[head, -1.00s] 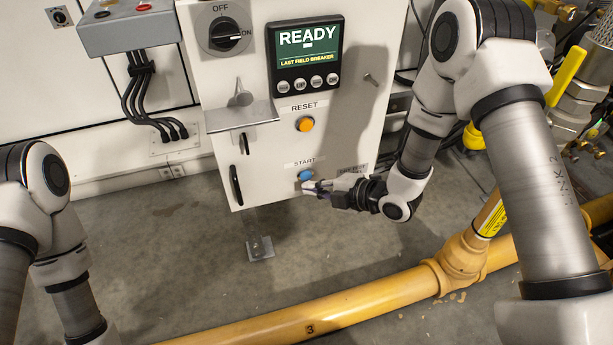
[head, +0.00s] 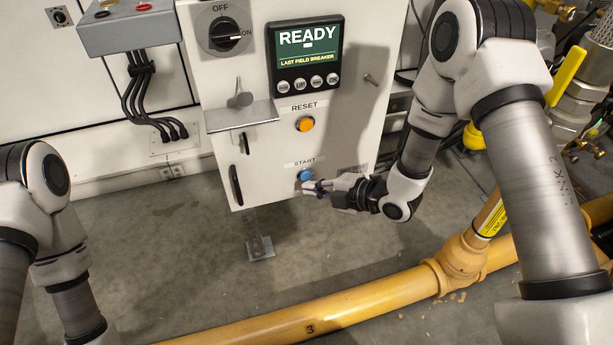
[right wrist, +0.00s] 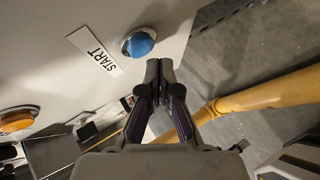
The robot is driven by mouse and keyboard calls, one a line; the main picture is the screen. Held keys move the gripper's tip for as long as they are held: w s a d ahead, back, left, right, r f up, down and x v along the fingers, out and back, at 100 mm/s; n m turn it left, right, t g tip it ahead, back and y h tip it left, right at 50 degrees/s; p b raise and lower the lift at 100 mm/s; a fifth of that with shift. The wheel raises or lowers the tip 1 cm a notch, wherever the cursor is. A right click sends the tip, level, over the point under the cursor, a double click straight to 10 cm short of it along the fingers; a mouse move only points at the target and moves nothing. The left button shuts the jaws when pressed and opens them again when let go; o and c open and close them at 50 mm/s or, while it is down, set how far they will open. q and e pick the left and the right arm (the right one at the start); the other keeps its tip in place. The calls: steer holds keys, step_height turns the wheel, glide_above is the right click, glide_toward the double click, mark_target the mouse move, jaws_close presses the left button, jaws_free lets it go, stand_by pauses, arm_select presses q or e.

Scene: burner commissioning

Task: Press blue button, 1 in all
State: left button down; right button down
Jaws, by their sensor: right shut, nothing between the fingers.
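The blue button (head: 304,174) sits below the START label on the front of the white control cabinet (head: 270,160). It also shows in the right wrist view (right wrist: 139,44), round and domed in a metal ring. My right gripper (head: 309,187) is shut and empty, its fingertips just below and to the right of the button in the head view. In the right wrist view its closed fingertips (right wrist: 160,66) appear close beside the button; I cannot tell whether they touch the panel. My left gripper is out of view; only part of my left arm shows.
An orange RESET button (head: 305,124) lies above the blue one. A screen (head: 306,52) reads READY. A rotary switch (head: 224,35) points to ON. A small shelf (head: 240,115) juts from the cabinet. A yellow pipe (head: 350,298) runs across the floor.

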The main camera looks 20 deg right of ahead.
steer(key=shift+w, duration=0.1)
steer(key=shift+w, duration=0.35)
steer(key=shift+w, duration=0.5)
stand_by(0.7)
steer(key=shift+s+p, duration=0.35)
steer(key=shift+s, duration=0.6)
